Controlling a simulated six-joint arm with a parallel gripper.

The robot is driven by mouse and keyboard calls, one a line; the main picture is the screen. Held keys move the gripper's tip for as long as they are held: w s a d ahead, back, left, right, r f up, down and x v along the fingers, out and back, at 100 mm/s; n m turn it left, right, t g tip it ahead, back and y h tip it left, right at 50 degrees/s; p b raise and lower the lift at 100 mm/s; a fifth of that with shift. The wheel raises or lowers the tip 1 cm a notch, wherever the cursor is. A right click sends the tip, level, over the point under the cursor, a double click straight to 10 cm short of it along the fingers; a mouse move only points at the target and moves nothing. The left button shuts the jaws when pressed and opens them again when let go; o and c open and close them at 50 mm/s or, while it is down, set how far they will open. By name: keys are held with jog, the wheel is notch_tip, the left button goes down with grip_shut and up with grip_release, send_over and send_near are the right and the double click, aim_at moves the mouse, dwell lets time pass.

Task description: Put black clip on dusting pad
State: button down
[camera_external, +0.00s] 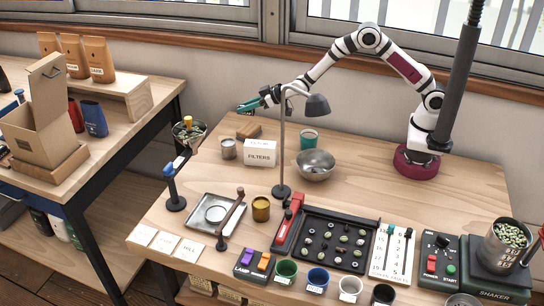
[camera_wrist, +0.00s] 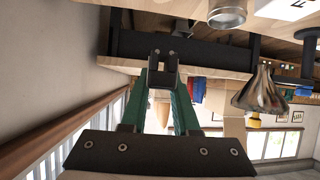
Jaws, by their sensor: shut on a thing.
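My gripper (camera_external: 246,105) is raised over the far left of the main table, its green fingers pointing left. It also shows in the wrist view (camera_wrist: 163,72), with its dark tips close together on a small dark piece. The piece fits the black clip (camera_wrist: 163,58), but it is hard to separate from the dark fingertips. It is held in the air, clear of the tabletop. I cannot tell for sure which thing is the dusting pad. A flat brown block (camera_external: 249,131) lies below my gripper, and a square metal tray (camera_external: 235,204) lies front left.
A tall lamp (camera_external: 282,140) rises mid-table beside a steel bowl (camera_external: 316,166).

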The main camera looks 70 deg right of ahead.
jog(key=m+h, duration=0.1)
send_over(248, 128)
notch_tip(248, 128, down, 9)
jog(key=shift+d+f, duration=0.1)
jog(key=c, duration=0.7)
grip_release()
jog(key=shift+f, duration=0.1)
jog(key=shift+o, duration=0.2)
